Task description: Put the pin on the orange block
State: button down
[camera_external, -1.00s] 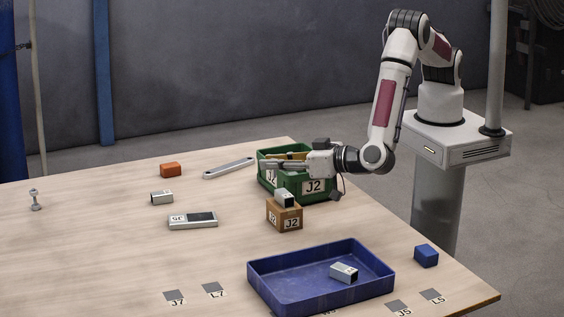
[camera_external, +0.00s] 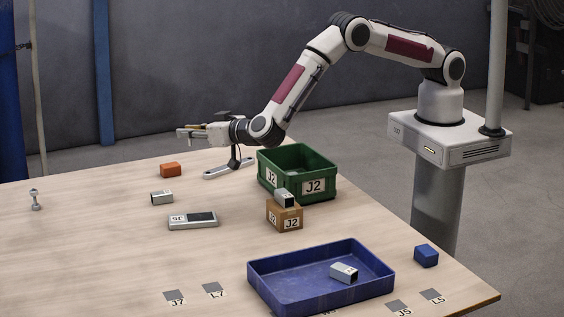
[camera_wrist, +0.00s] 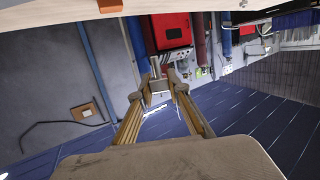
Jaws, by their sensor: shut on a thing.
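The orange block (camera_external: 170,170) lies on the table towards the back left. Part of it also shows at the top edge of the wrist view (camera_wrist: 110,6). My gripper (camera_external: 186,133) is held level, above and a little right of the orange block and apart from it. In the wrist view its fingertips (camera_wrist: 160,84) are close together on a small pale grey piece, which I take to be the pin (camera_wrist: 158,87). The fingers hide most of it, so its shape is unclear.
The green bin (camera_external: 324,165) stands right of my gripper. A flat grey bar (camera_external: 222,171) lies below my wrist. A metal tube (camera_external: 162,198), a box (camera_external: 193,220) and a bolt-like upright piece (camera_external: 35,200) stand left. The blue tray (camera_external: 375,290) is in front.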

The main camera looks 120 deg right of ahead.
jog(key=d+r+m+g+h, duration=0.1)
jog(key=d+r+g, duration=0.1)
jog(key=d, duration=1.9)
send_over(170, 165)
notch_tip(170, 165, down, 4)
jog(key=shift+d+f, duration=0.15)
jog(key=shift+f, duration=0.25)
jog(key=shift+f, duration=3.15)
jog(key=shift+f, duration=1.85)
jog(key=shift+f, duration=0.15)
